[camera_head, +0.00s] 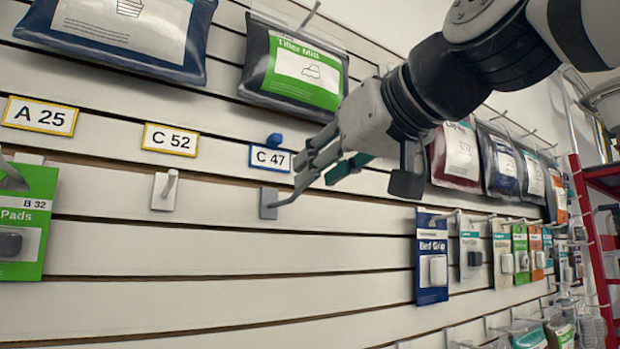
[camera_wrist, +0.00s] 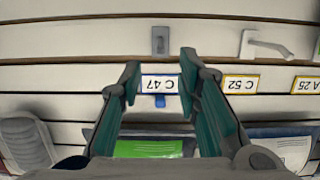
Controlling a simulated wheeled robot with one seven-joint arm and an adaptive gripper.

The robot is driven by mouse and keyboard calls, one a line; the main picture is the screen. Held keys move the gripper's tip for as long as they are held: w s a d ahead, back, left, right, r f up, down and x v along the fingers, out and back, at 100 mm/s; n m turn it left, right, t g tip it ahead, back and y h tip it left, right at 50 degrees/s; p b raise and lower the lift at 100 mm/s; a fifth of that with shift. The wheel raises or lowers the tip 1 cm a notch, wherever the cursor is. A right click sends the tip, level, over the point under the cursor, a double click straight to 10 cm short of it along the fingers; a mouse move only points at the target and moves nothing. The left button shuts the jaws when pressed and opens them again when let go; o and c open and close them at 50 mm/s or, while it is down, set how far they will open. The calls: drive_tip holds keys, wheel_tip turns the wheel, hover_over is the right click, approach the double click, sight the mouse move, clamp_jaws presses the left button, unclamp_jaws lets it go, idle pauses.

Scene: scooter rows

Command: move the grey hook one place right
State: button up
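The grey hook (camera_head: 268,203) sits on the slatted wall below the blue-edged C 47 tag (camera_head: 270,159), with its prong pointing outward. In the wrist view, which is upside down, the grey hook (camera_wrist: 160,40) is straight beyond my fingertips. My gripper (camera_head: 316,176) is in front of the hook, to its right in the head view; its fingers overlap the prong's end there. In the wrist view my gripper (camera_wrist: 160,62) has its two green-padded fingers wide apart with nothing between them. The C 47 tag (camera_wrist: 160,84) shows between the fingers. Contact with the hook cannot be told.
A white hook (camera_head: 165,191) is left of the grey one, below the C 52 tag (camera_head: 170,139). A blue knob (camera_head: 274,140) is above C 47. A Tiller Mitt bag (camera_head: 300,70) hangs above. Right of the grey hook is bare slat up to a blue pack (camera_head: 432,258).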

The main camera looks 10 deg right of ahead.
sight(281, 204)
drive_tip(key=p+x, duration=0.1)
drive_tip(key=x, duration=1.1)
drive_tip(key=shift+w+a+f, duration=0.1)
drive_tip(key=shift+f, duration=0.05)
drive_tip(key=shift+c, duration=0.3)
clamp_jaws()
drive_tip(key=shift+f+p, duration=0.1)
drive_tip(key=shift+p, duration=0.4)
drive_tip(key=shift+r, duration=0.7)
idle(0.4)
drive_tip(key=shift+b+v, duration=0.3)
drive_tip(key=shift+v, duration=0.55)
idle(1.8)
drive_tip(key=shift+f+v, duration=0.15)
drive_tip(key=shift+v, duration=0.65)
drive_tip(key=shift+f+v, duration=0.15)
drive_tip(key=shift+v, duration=0.65)
